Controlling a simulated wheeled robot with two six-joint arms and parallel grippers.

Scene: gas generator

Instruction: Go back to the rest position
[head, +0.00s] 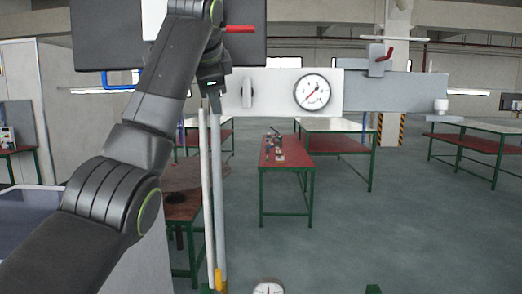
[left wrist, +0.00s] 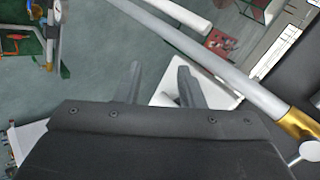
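My left arm reaches up from the lower left in the head view, and its gripper (head: 213,92) is beside the left end of the white panel, near the upright pipes. In the left wrist view the two fingers of my left gripper (left wrist: 160,75) are apart, with nothing seen held between them. A white box-like part (left wrist: 200,92) shows behind the fingers there. A round dial gauge (head: 312,92) is on the white panel (head: 275,82). My right gripper is not in either view.
A red handle (head: 240,28) is just above my left gripper, and another red handle (head: 388,54) is to the right. Upright pipes (head: 217,190) stand under the panel; a pipe (left wrist: 220,65) crosses close in the left wrist view. Red-topped tables (head: 286,152) stand beyond. Open floor (head: 400,230) lies right.

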